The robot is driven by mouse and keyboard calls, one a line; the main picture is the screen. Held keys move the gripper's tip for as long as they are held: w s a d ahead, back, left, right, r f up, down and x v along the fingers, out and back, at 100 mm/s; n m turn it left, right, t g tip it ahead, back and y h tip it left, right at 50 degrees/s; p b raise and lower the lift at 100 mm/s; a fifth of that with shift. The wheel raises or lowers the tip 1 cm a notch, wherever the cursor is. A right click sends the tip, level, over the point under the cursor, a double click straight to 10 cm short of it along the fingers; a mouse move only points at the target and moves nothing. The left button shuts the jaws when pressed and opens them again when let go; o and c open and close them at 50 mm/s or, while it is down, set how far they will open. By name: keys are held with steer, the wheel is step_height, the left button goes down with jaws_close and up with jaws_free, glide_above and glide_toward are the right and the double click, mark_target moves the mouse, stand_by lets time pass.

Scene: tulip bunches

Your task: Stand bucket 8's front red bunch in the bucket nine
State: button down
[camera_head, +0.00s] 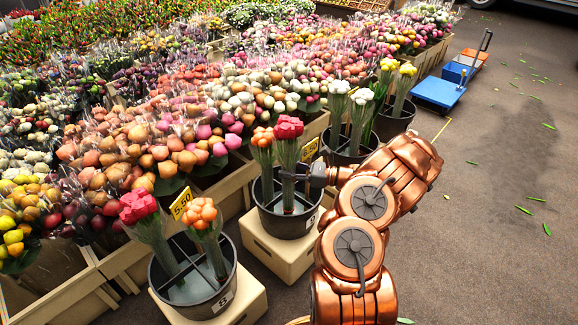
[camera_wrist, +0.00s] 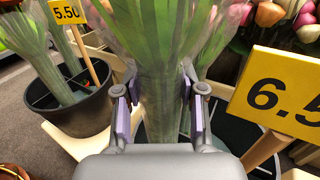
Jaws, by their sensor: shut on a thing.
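The bucket marked 8 (camera_head: 222,300) is at the front left; it holds one red bunch (camera_head: 138,208) at its left and one orange bunch (camera_head: 202,216) at its right. The middle bucket (camera_head: 270,222), whose label is too small to read, holds an orange bunch (camera_head: 263,140). My gripper (camera_head: 302,173) is shut on the stems of another red bunch (camera_head: 288,128), upright, with its stems down inside the middle bucket; whether they touch its bottom I cannot tell. In the wrist view the wrapped stems (camera_wrist: 160,100) are between both fingers, and its flower heads are out of view.
Price signs stand by the buckets, one 5.50 (camera_head: 181,202) and one yellow sign (camera_head: 310,150) close beside my gripper. Another black bucket (camera_head: 340,157) with white bunches is behind. Crates of flowers fill the left.

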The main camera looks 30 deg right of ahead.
steer(key=shift+f+b, duration=0.85)
steer(key=shift+f, duration=2.05)
steer(key=c, duration=0.6)
jaws_free()
steer(key=shift+o, duration=0.4)
steer(key=o, duration=0.5)
glide_toward(289, 183)
steer(key=d+f, duration=0.2)
steer(key=shift+w+d, duration=0.15)
steer(key=shift+d, duration=0.1)
